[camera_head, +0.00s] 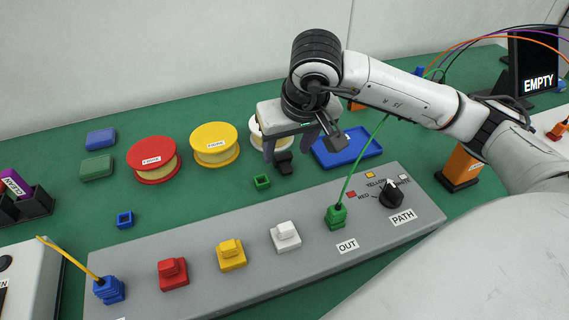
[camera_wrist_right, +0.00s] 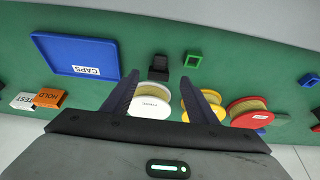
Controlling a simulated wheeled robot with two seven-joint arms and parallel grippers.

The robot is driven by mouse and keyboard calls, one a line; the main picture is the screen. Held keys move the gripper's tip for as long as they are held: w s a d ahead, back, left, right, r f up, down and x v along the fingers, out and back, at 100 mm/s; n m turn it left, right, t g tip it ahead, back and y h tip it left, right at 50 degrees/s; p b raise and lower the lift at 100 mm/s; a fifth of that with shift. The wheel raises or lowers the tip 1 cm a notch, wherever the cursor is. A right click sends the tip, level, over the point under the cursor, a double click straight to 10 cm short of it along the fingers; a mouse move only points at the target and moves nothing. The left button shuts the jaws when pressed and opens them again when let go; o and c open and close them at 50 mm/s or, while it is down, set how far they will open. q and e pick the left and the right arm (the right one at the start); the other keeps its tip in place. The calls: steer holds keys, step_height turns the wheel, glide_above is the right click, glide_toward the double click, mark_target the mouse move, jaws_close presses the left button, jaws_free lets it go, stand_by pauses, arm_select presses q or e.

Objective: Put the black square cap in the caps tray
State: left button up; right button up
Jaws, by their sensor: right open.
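The black square cap (camera_head: 284,166) lies on the green mat behind the grey panel; it also shows in the right wrist view (camera_wrist_right: 161,66), with a raised block at one end. My right gripper (camera_head: 302,147) is open and empty, pointing down above the mat. In the right wrist view its fingertips (camera_wrist_right: 159,78) stand on either side of the cap's line, with the cap just beyond them. The blue caps tray (camera_head: 362,150) lies right of the cap, partly hidden by the gripper. The wrist view shows it empty, with a CAPS label (camera_wrist_right: 62,50). My left gripper is out of view.
A green square ring (camera_head: 262,182) lies close to the cap. White (camera_head: 256,134), yellow (camera_head: 215,145) and red (camera_head: 153,160) spools stand to the left. The grey panel (camera_head: 210,285) with coloured plugs and a PATH knob (camera_head: 391,195) lies in front. An orange block (camera_head: 461,168) stands at right.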

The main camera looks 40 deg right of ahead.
mark_target(285, 158)
steer(key=x, duration=0.5)
steer(key=shift+d, duration=0.15)
steer(key=c, duration=1.2)
step_height(285, 158, up, 9)
steer(key=shift+f, duration=0.15)
steer(key=s+a+n+y+p, duration=0.1)
steer(key=s+a+n, duration=0.2)
steer(key=a, duration=0.6)
steer(key=shift+s+f, duration=0.5)
steer(key=shift+s, duration=0.2)
